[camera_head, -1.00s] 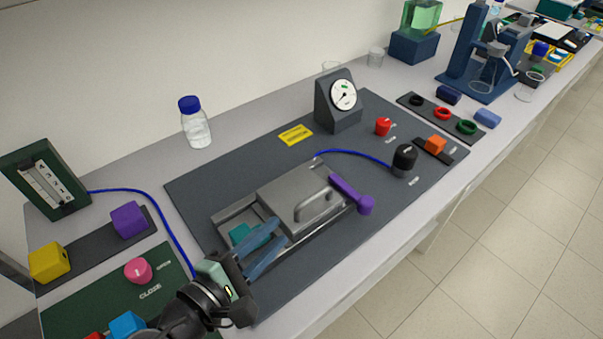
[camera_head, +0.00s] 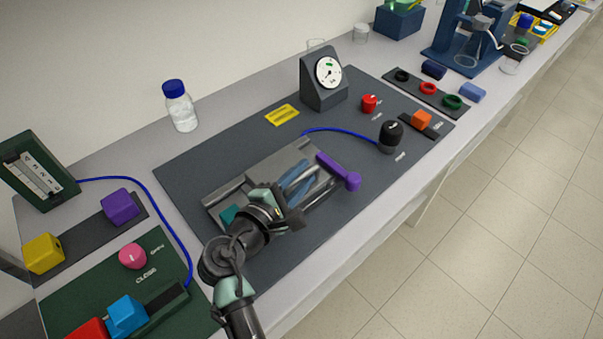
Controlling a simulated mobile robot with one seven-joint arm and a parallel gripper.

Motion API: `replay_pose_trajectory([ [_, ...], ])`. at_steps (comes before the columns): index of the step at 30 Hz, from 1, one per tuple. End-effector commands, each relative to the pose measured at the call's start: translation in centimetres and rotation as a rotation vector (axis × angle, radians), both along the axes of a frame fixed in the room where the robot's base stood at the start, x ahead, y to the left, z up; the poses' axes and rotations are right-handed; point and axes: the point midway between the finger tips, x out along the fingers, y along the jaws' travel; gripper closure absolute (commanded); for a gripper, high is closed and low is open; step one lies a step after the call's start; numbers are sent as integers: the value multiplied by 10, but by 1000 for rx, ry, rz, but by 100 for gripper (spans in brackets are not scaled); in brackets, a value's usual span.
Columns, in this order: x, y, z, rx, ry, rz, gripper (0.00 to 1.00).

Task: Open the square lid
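The square lid (camera_head: 262,172) is a grey metal plate in the middle of the dark bench mat. It lies flat on the grey rig. Its bar handle, visible earlier, is now hidden behind my gripper (camera_head: 308,176). The blue fingers reach over the lid's right part, where the handle was. Two finger strips show close together, but I cannot tell whether they touch or enclose the handle. A purple lever (camera_head: 338,171) sticks out at the lid's right side. A teal patch (camera_head: 229,215) shows at the rig's left end.
A pressure gauge (camera_head: 325,80) stands behind the rig. A black knob (camera_head: 391,136) with a blue tube is to its right. A blue-capped bottle (camera_head: 181,108) stands at the back left. A green panel (camera_head: 100,283) with coloured blocks lies at left. Bare mat surrounds the rig's back.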

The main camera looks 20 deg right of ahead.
Motion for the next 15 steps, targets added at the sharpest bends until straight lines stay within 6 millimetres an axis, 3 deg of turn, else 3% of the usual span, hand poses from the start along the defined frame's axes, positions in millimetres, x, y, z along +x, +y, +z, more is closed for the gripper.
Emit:
replay_pose_trajectory([
  [5, 0, 0, 0, 0, 0, 0, 70],
  [10, 0, 0, 0, 0, 0, 0, 97],
  [15, 0, 0, 0, 1, -1, 0, 100],
])
